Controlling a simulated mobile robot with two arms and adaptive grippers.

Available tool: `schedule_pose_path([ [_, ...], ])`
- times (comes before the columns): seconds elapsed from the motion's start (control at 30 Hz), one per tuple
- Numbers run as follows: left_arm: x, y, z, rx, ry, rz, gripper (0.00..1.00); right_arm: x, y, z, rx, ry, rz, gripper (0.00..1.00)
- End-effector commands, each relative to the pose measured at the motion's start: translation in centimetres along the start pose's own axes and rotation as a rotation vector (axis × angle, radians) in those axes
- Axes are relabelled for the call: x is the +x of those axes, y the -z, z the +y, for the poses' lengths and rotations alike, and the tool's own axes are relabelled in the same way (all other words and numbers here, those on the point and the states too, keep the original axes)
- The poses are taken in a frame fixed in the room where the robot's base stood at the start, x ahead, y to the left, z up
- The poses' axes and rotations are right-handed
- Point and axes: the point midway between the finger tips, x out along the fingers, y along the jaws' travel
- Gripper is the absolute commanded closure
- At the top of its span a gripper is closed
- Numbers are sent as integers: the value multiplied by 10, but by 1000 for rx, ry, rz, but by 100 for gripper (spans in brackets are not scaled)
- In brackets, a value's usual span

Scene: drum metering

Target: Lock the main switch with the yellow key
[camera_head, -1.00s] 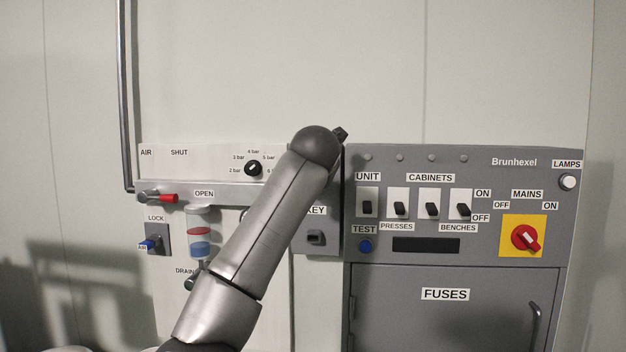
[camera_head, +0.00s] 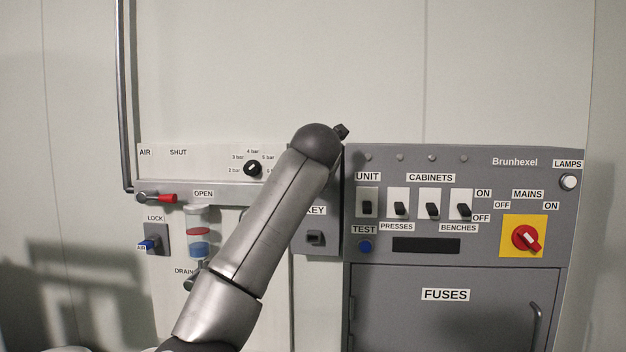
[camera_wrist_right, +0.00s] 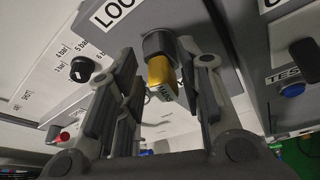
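The yellow key (camera_wrist_right: 160,70) shows in the right wrist view, at a dark round lock barrel (camera_wrist_right: 158,43) on a grey panel beside a partly cut-off label. My right gripper (camera_wrist_right: 158,78) has its two fingers on either side of the key, with a visible gap on the left; it looks open.
Right of the KEY panel is the grey switch cabinet (camera_head: 450,172) with several black switches and a blue TEST button (camera_head: 365,246). On the left are a black pressure dial (camera_head: 252,168), a red-handled air valve (camera_head: 166,198) and a blue-handled lock (camera_head: 149,244).

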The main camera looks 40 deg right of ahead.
Motion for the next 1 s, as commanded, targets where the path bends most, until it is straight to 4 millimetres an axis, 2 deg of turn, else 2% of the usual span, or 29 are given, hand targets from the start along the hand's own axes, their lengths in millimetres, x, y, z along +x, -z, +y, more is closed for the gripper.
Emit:
schedule_pose_path([
  [0.33,0,-1,-1,0,1,-1,100,2,5,-1,-6,5,10,54],
  [0.47,0,-1,-1,0,2,-1,100,-6,4,-1,-5,5,9,54],
  [0.57,1,-1,-1,0,1,-1,100,-21,4,-1,-4,3,9,54],
  [0.8,1,0,0,0,0,0,100,-75,3,0,-3,1,7,54],
  [1.0,1,0,0,0,0,0,100,-102,3,-1,-5,5,7,54],
])
